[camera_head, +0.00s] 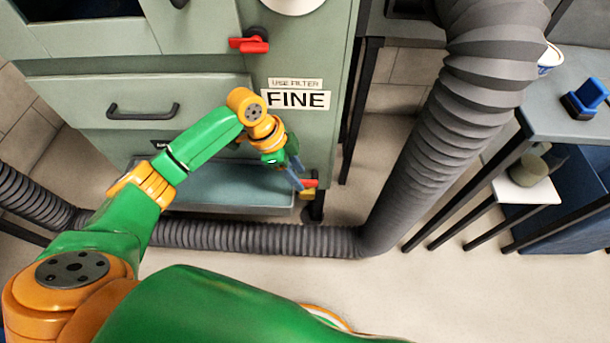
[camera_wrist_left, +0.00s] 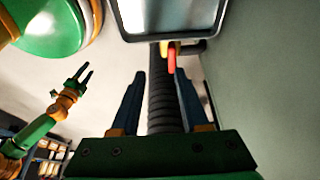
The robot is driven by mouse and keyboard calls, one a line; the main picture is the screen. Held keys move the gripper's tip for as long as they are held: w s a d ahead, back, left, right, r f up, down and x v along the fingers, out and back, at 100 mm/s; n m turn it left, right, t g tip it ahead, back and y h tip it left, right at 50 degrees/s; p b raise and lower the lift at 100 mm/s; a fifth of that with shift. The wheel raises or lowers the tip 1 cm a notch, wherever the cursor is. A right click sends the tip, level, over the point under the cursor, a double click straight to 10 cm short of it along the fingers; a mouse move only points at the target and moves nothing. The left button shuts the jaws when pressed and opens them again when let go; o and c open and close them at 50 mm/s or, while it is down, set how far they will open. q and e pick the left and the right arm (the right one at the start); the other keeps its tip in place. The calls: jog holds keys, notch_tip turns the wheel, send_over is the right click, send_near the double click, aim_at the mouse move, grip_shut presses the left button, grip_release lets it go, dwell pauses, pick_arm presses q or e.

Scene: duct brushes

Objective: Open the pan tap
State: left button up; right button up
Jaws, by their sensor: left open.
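The pan tap shows a small red lever (camera_head: 309,183) with a yellow part below it, at the right end of the grey-blue pan (camera_head: 215,188) under the cabinet. In the left wrist view the red lever (camera_wrist_left: 171,60) hangs beside the pan's underside (camera_wrist_left: 168,36). My left gripper (camera_head: 297,178) is open and empty, close to the tap. In the wrist view its two fingers (camera_wrist_left: 160,85) point at the lever, which appears beyond the tips, roughly between them. Whether they touch is unclear. My right gripper (camera_wrist_left: 81,74) is open and empty, far off in that view.
Another red tap (camera_head: 250,44) sits higher on the cabinet, above the "FINE" label (camera_head: 295,99). A drawer handle (camera_head: 143,112) projects on the left. A grey ribbed duct (camera_head: 440,130) runs down and along the floor. A side table (camera_head: 565,105) holds a blue brush (camera_head: 588,97).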

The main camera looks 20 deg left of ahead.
aim_at(307, 181)
pick_arm(q)
jog(key=shift+w+a+r, duration=0.65)
jog(key=shift+w+r, duration=0.1)
jog(key=shift+r, duration=0.05)
jog(key=b+x, duration=0.2)
jog(key=x, duration=0.4)
jog(key=shift+f+b, duration=0.1)
jog(key=shift+b, duration=0.3)
jog(key=shift+d+f, duration=0.2)
jog(key=shift+f, duration=0.05)
pick_arm(e)
jog(key=shift+w+a+f, duration=0.1)
jog(key=shift+w+a, duration=1.1)
pick_arm(q)
jog(key=shift+c, duration=0.2)
grip_shut()
